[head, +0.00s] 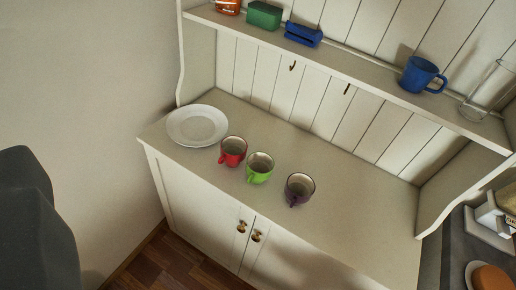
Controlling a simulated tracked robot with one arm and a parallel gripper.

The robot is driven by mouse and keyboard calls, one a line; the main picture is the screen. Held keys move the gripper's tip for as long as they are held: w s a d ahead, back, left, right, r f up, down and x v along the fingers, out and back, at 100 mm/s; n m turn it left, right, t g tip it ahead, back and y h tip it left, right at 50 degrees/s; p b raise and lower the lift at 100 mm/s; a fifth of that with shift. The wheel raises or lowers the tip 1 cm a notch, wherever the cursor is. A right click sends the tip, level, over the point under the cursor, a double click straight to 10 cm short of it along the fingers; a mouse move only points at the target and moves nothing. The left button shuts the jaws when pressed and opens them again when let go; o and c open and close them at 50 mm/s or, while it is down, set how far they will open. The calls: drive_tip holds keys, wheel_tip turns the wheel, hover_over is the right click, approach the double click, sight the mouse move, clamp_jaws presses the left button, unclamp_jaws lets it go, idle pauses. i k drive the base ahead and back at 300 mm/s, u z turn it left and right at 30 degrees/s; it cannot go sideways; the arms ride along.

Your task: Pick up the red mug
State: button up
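The red mug (233,155) stands upright on the white cabinet's counter, with its pale inside showing and its handle toward the front left. It is the leftmost of three mugs, between a white plate and a green mug (260,172). A dark purple mug (299,191) stands further right. A dark grey part of mine (35,225) fills the lower left edge of the picture, well apart from the mugs. No pair of fingertips shows, so I cannot tell whether my gripper is open or shut.
The upper shelf (365,80) holds a blue mug (421,75), a clear glass (487,92), a green box (264,15) and a blue item (303,34). The counter (365,205) is clear right of the purple mug.

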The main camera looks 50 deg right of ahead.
sight(233, 149)
drive_tip(key=z, duration=0.05)
drive_tip(key=i, duration=1)
drive_tip(key=u, duration=0.05)
